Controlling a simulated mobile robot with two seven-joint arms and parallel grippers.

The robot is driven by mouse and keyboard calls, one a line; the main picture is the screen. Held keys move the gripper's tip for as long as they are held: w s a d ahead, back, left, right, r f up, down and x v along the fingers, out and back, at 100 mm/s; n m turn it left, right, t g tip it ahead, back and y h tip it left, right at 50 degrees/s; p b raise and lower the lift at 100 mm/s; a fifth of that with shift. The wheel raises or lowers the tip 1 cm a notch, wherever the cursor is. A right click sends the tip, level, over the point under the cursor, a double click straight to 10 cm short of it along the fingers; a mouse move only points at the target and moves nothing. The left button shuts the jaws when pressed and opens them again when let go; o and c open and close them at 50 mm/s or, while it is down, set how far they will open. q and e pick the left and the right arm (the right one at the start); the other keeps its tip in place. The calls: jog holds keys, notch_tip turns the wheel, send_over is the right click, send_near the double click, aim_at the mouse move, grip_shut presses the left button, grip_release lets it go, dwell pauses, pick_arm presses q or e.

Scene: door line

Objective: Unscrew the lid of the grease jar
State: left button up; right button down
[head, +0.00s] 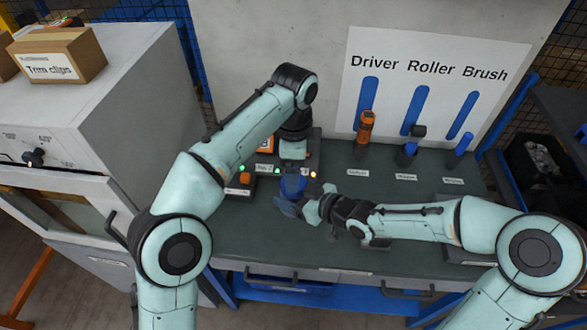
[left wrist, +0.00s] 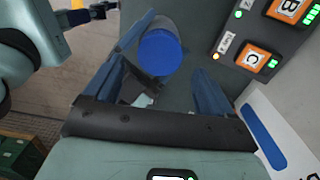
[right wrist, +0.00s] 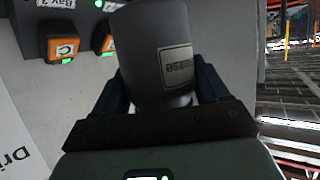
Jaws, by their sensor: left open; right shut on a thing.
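The jar's blue lid (left wrist: 160,52) shows round in the left wrist view. My left gripper (left wrist: 174,48) is open, its fingers on either side of the lid; I cannot tell if they touch it. In the head view my left gripper (head: 291,182) points down at the jar, and the arms hide most of the jar.
Orange lettered units (left wrist: 257,60) with green lights stand close by at the back of the bench (head: 250,240). A driver (head: 365,127), roller (head: 411,145) and brush (head: 459,150) stand before the labelled board (head: 430,80). A Trim clips box (head: 60,55) sits on the grey cabinet.

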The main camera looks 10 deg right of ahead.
aim_at(293, 196)
pick_arm(q)
notch_tip(293, 196, up, 2)
jog(key=m, duration=0.5)
jog(key=shift+d, duration=0.15)
jog(key=m, duration=0.2)
jog(key=r+m, duration=0.1)
jog(key=m, duration=0.1)
jog(key=shift+a+r, duration=0.1)
jog(key=shift+a, duration=0.1)
jog(key=shift+m, duration=0.3)
jog(key=shift+f, duration=3.95)
jog(key=c, duration=1.1)
jog(key=n, duration=0.4)
jog(key=shift+r, duration=0.1)
jog(key=n, duration=0.5)
